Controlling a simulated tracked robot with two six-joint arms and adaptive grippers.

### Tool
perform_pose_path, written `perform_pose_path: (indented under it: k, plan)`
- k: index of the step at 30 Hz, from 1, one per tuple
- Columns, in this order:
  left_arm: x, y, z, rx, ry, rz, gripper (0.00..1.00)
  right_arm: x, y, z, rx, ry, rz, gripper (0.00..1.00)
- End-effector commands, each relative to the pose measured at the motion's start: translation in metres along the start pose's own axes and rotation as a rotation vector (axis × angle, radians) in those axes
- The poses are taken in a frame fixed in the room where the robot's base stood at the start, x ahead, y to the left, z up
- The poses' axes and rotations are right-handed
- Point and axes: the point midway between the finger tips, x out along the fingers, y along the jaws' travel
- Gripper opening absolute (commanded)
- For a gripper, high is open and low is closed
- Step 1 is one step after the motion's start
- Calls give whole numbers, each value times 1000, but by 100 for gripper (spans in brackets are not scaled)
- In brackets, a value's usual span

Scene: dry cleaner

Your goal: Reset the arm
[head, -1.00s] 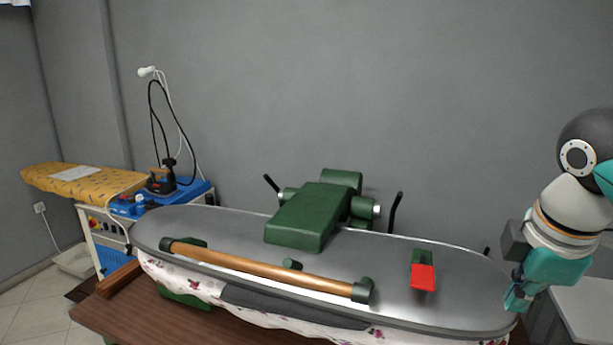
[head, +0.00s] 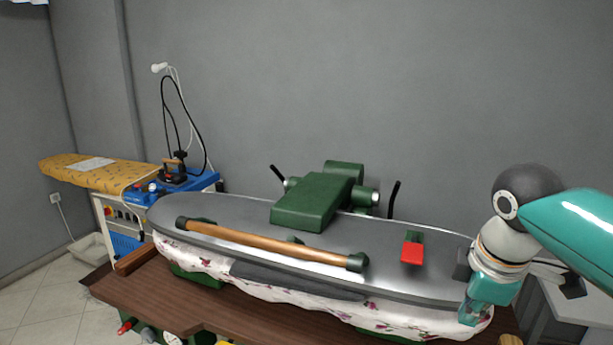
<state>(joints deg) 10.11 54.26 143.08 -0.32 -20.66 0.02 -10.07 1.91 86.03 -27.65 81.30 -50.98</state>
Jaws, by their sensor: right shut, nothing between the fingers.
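My right arm comes in from the right edge in the head view. Its wrist hangs down at the right end of a large ironing press. My right gripper (head: 468,318) is teal, points down and is shut with nothing in it. It overlaps the right end of the press's metal lid (head: 400,285) in the picture; I cannot tell whether it touches. The press has a long wooden handle (head: 270,242), a green block (head: 312,200) on top and a red tab (head: 411,253). My left gripper is not in view.
A floral padded board (head: 260,288) lies under the lid on a brown wooden table (head: 215,310). A yellow ironing board (head: 95,175) and an iron (head: 174,172) on a blue-topped unit stand at the left. A pale surface (head: 590,318) is at the right. Floor shows at lower left.

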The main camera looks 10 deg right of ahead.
Motion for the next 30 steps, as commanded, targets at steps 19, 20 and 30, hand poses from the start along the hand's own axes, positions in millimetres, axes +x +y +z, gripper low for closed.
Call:
perform_pose_path:
  k: [19, 20, 30]
  plan:
    - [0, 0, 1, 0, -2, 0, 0, 334, -156, -106, 570, 133, -388, 0]
    - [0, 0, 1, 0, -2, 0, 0, 349, -174, -105, 631, 128, -413, 0]
    - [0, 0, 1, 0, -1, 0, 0, 421, -316, -65, 1185, 11, -522, 0]
